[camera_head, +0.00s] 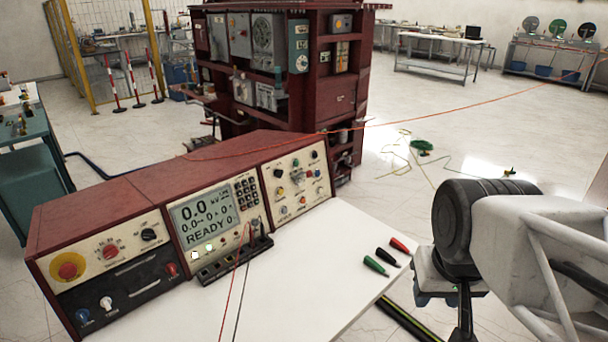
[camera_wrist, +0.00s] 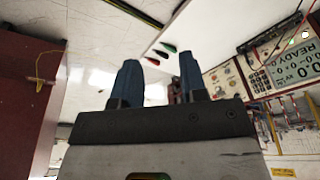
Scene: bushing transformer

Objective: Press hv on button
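A red control console (camera_head: 190,215) stands on a white table. Its middle panel has a lit display (camera_head: 203,217) reading 0.0 and READY, with small lit green and white buttons below it. The right panel (camera_head: 295,186) carries several coloured knobs and buttons. The labels are too small to tell which is the hv on button. My gripper shows in the wrist view (camera_wrist: 158,78), with two blue fingers apart and nothing between them. In the head view my arm is at the right, clear of the console. The console also shows at the right of the wrist view (camera_wrist: 262,75).
Green, black and red plugs (camera_head: 387,255) lie on the white table (camera_head: 300,270) between console and arm. A red and a black lead (camera_head: 236,285) hang in front of the console. An emergency stop (camera_head: 68,267) is on its left panel. A dark red cabinet (camera_head: 285,70) stands behind.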

